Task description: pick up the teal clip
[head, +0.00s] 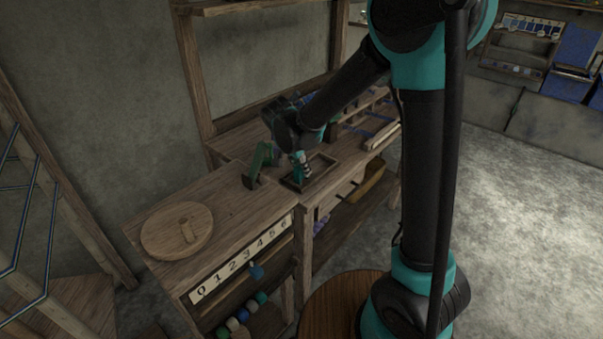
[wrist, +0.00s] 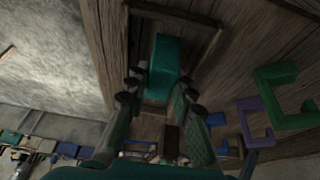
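The teal clip (wrist: 165,62) shows in the wrist view as a block with a rounded top, at the wooden tray (wrist: 172,10). My gripper (wrist: 162,78) has one fingertip on each side of it, very close to its sides. Whether the fingers press on it or leave a small gap is not clear. In the head view my gripper (head: 299,165) points down at the tray (head: 322,172) on the loom's bench, and the clip cannot be made out apart from the fingers.
A green clip (wrist: 272,98) and a purple clip (wrist: 247,122) lie right of my gripper in the wrist view. In the head view a green upright piece (head: 258,162) stands left of the tray. A round wooden disc (head: 177,231) lies on the bench, above a number strip (head: 240,262).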

